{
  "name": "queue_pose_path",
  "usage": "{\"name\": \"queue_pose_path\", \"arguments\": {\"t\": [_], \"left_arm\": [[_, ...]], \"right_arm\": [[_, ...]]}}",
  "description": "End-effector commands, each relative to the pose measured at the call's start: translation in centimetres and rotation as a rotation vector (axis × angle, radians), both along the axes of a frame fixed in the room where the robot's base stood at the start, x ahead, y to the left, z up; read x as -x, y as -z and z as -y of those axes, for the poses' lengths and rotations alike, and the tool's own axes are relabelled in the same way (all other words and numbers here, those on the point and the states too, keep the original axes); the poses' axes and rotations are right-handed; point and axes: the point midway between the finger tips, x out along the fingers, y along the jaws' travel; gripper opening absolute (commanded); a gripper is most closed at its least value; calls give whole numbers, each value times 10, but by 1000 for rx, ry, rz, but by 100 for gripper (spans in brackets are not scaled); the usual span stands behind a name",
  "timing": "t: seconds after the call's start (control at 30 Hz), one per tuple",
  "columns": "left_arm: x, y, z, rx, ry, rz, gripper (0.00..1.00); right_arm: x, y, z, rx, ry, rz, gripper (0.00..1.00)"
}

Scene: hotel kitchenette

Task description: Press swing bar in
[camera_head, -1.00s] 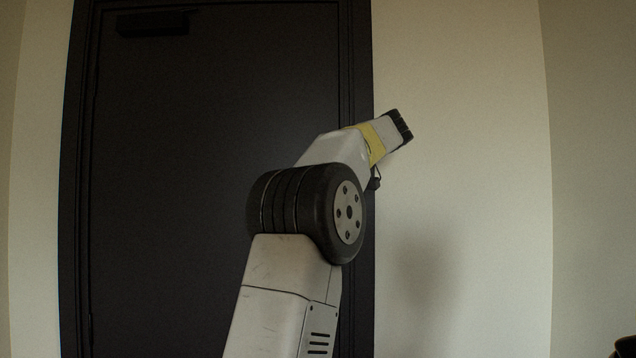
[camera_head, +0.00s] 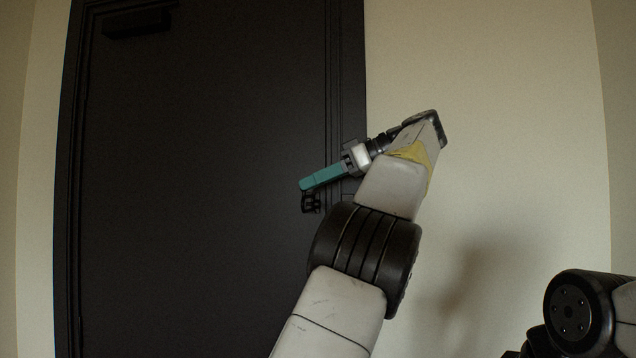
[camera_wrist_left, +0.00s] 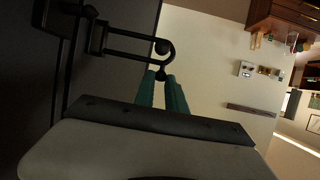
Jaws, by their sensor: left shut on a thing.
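The black swing bar shows in the left wrist view (camera_wrist_left: 140,34) as a long U-shaped loop with a round end, reaching out from its mount on the dark door side. In the head view only a small black part of the latch (camera_head: 311,203) shows at the door's right edge, just below my left gripper (camera_head: 303,185). My left gripper has teal fingers, also in the left wrist view (camera_wrist_left: 162,76), and they are shut on the rounded end of the bar. My right gripper is not in view.
The dark door (camera_head: 200,190) stands in a black frame, with a dark closer box (camera_head: 137,23) at its top. A pale wall (camera_head: 480,120) lies to the right.

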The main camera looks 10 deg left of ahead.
Motion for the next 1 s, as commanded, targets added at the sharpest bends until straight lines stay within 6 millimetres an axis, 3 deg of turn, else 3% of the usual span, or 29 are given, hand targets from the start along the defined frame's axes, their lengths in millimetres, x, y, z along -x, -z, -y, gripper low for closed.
{"name": "queue_pose_path", "arguments": {"t": [0.53, 0.57, 0.67, 1.0], "left_arm": [[1, 2, 3, 4, -12, -4, 0], [1, 2, 3, 4, -12, -4, 19], [1, 2, 3, 3, -12, -4, 37], [1, 1, 2, 2, -12, -2, 37]], "right_arm": [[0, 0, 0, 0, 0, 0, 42], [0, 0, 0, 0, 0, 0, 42], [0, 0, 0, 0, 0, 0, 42], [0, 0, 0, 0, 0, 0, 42]]}}
